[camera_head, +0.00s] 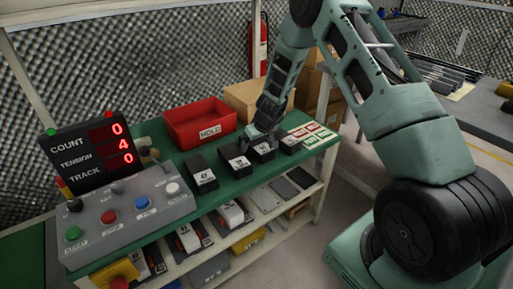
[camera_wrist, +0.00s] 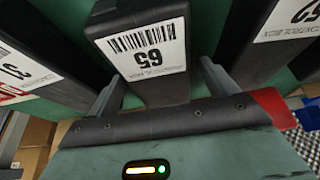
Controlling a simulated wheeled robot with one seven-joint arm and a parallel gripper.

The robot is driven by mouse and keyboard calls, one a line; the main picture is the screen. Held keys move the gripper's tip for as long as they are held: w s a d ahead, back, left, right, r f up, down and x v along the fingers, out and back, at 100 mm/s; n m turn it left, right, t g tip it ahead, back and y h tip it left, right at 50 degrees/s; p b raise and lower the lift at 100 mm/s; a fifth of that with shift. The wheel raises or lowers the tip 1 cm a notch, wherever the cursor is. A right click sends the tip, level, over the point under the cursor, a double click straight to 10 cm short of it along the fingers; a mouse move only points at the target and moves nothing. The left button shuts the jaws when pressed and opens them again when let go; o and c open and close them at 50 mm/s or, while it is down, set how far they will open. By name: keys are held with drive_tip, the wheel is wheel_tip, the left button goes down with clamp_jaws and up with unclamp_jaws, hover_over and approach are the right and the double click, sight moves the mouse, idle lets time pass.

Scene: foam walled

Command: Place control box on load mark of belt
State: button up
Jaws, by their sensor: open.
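Several black control boxes with white labels stand in a row on the green tabletop. The nearest box (camera_head: 201,180) has a label that seems to read 47, and another box (camera_head: 234,163) stands behind it. My gripper (camera_head: 263,135) is open, low over a box (camera_head: 262,152) farther along the row. In the wrist view that box (camera_wrist: 150,85), with a barcode label, lies between my two spread fingers (camera_wrist: 163,90). I cannot tell whether the fingers touch it. Neighbouring boxes (camera_wrist: 270,40) stand close on both sides. I cannot make out the belt or its load mark.
A red HOLD bin (camera_head: 200,124) and a cardboard box (camera_head: 258,98) stand behind the row. A button console (camera_head: 125,215) and a COUNT display (camera_head: 94,150) fill the table's left end. Label cards (camera_head: 307,134) lie at the right end. Lower shelves (camera_head: 225,222) hold several parts.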

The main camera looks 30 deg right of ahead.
drive_tip(key=c, duration=1.4)
